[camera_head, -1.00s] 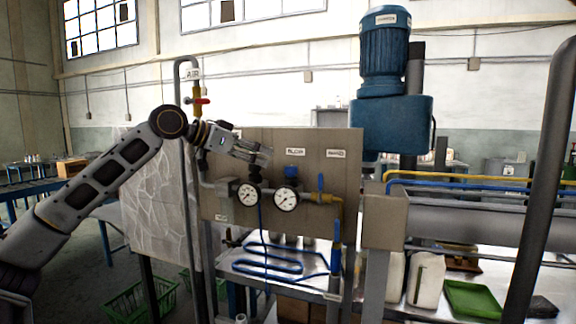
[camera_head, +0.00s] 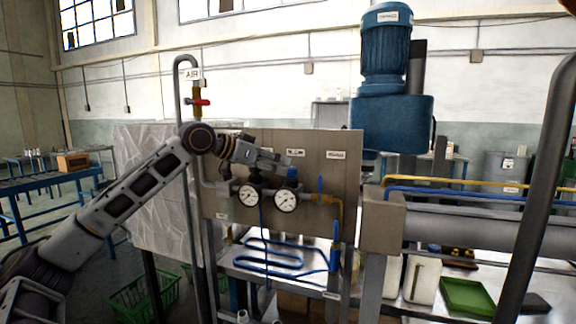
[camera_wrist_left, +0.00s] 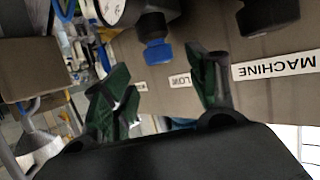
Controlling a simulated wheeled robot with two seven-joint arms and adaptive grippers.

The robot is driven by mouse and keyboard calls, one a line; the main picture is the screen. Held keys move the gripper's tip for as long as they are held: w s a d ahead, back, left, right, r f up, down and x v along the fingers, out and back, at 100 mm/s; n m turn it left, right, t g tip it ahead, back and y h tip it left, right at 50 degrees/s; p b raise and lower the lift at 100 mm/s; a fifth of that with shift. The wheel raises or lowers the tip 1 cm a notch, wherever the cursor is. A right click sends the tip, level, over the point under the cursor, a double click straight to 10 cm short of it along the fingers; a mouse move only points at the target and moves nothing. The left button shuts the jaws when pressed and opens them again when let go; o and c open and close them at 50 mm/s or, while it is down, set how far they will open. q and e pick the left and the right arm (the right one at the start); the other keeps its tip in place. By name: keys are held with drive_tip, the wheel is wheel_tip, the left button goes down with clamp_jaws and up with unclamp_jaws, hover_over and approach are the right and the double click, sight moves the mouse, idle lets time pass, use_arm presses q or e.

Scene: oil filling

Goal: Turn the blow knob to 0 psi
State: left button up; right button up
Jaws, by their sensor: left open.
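The blow knob shows in the left wrist view as a blue knob (camera_wrist_left: 157,52) beside the upside-down label BLOW (camera_wrist_left: 181,81). In the head view my left gripper hides most or all of it. My left gripper (camera_head: 283,163) is open, pointing right, in front of the panel and just above the two gauges. In the left wrist view its fingers (camera_wrist_left: 163,70) are apart, with the blue knob between and beyond their tips. I cannot tell whether they touch it. The right gauge (camera_head: 286,200) has a white dial; its reading is too small to tell. My right gripper is not in view.
The brown panel (camera_head: 330,140) carries a left gauge (camera_head: 248,196) and pipes. A black knob (camera_wrist_left: 268,16) is near the MACHINE label (camera_wrist_left: 276,68) in the wrist view. A blue motor (camera_head: 386,45) stands right. A vertical air pipe (camera_head: 186,225) stands left.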

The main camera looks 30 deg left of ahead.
sight(289, 168)
use_arm(q)
drive_tip(key=shift+p+x, duration=0.55)
drive_tip(key=shift+x, duration=1.6)
drive_tip(key=shift+w+d+f, duration=0.2)
drive_tip(key=shift+w, duration=0.25)
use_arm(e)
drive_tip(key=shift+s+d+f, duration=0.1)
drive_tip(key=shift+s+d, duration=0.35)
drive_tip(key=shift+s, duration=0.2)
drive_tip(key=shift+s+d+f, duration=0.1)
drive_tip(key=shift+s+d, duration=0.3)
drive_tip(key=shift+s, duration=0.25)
use_arm(q)
drive_tip(key=shift+c, duration=0.3)
drive_tip(key=c, duration=1)
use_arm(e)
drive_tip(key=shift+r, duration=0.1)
